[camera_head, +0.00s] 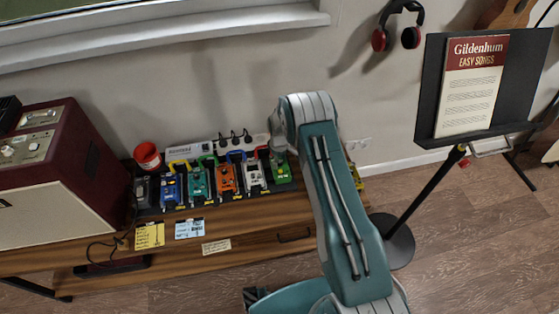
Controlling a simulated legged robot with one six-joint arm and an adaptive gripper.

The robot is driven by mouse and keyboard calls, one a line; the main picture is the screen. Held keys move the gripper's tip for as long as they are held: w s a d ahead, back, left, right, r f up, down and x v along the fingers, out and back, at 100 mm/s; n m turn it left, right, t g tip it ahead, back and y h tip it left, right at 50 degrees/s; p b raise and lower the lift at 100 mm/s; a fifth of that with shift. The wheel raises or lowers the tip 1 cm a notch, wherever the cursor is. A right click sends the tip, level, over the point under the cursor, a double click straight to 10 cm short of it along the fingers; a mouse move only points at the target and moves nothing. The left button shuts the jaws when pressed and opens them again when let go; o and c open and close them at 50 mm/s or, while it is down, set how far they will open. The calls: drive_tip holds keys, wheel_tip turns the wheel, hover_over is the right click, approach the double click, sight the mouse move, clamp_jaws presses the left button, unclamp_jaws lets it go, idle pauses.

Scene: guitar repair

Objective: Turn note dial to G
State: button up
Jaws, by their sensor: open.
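I cannot make out a dial marked with notes; any lettering on the small knobs is too small to read. Several pedals stand in a row on the wooden table: a black one (143,191), a blue one (170,188), a teal one (198,184), an orange one (226,179), a white one (253,173) and a green one (280,170). My teal and grey arm rises on the right, its upper bend just above the green pedal. My gripper does not show; the arm may hide it.
A dark red amplifier (95,160) with small knobs stands left. A red cup (148,156) and a white power strip (190,150) are behind the pedals. Notes (150,236) lie in front. A music stand (430,100) stands right. Floor is free at lower right.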

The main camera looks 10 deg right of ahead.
clamp_jaws()
drive_tip(key=shift+m, duration=0.3)
drive_tip(key=m, duration=0.5)
drive_tip(key=shift+s+f+m, duration=0.1)
drive_tip(key=shift+m, duration=0.2)
drive_tip(key=m, duration=0.5)
drive_tip(key=shift+s+m, duration=0.1)
drive_tip(key=shift+m, duration=0.2)
drive_tip(key=shift+f, duration=0.1)
unclamp_jaws()
